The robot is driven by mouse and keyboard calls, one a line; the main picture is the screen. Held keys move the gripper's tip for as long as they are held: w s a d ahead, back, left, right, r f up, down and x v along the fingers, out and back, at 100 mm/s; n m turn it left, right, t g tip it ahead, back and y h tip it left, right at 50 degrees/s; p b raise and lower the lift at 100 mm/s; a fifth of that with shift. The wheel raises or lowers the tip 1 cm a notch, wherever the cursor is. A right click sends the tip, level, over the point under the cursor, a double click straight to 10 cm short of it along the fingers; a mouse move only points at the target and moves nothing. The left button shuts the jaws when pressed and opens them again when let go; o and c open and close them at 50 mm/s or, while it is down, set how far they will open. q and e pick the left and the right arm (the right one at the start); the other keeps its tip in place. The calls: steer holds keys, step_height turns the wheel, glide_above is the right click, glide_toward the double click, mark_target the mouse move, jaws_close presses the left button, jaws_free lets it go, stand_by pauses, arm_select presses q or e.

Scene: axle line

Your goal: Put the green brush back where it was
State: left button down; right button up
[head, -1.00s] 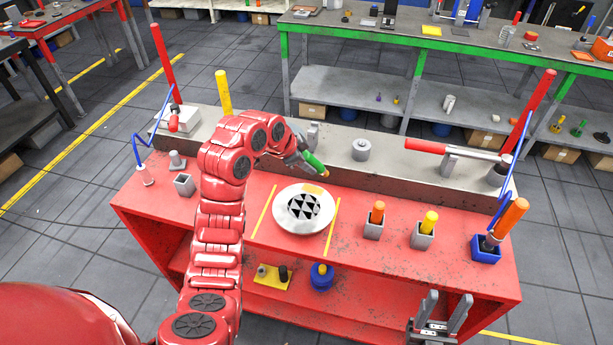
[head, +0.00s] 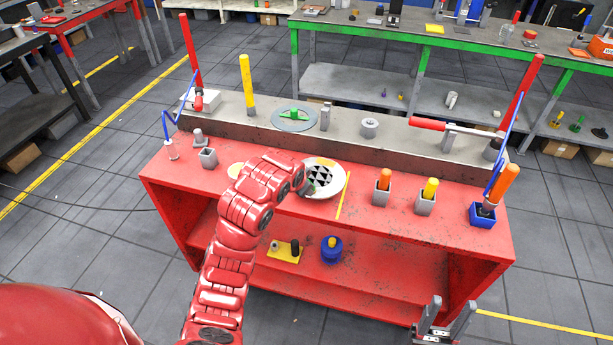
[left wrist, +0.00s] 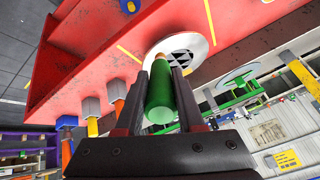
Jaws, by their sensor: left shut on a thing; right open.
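The green brush (left wrist: 160,98) is between the fingers of my left gripper (left wrist: 161,75) in the left wrist view. Its tip end points toward the white round dish (left wrist: 201,47) with dark triangular openings. In the head view my left arm hides most of the brush and gripper beside the dish (head: 339,184); I cannot tell whether brush and dish touch. An empty grey square cup (head: 208,159) stands on the red bench at left. Similar grey cups hold an orange-handled brush (head: 384,180) and a yellow-handled brush (head: 430,189). My right gripper (head: 446,312) is open and empty in front of the bench.
The red bench (head: 420,263) has a raised grey back ledge with a grey disc with a green handle (head: 294,114), a yellow post (head: 246,75) and a grey cylinder (head: 369,127). A blue holder (head: 484,216) stands at right. Red posts rise at both ends.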

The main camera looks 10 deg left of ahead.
arm_select(q)
steer(key=f+n+y, duration=0.1)
steer(key=n, duration=0.1)
steer(key=f+n+y, duration=0.1)
steer(key=n, duration=0.1)
steer(key=s+f+n+y, duration=0.1)
steer(key=f+n, duration=0.1)
steer(key=shift+f+n+g+y, duration=0.1)
steer(key=shift+n+g+y, duration=0.3)
steer(key=shift+a, duration=0.1)
stand_by(0.3)
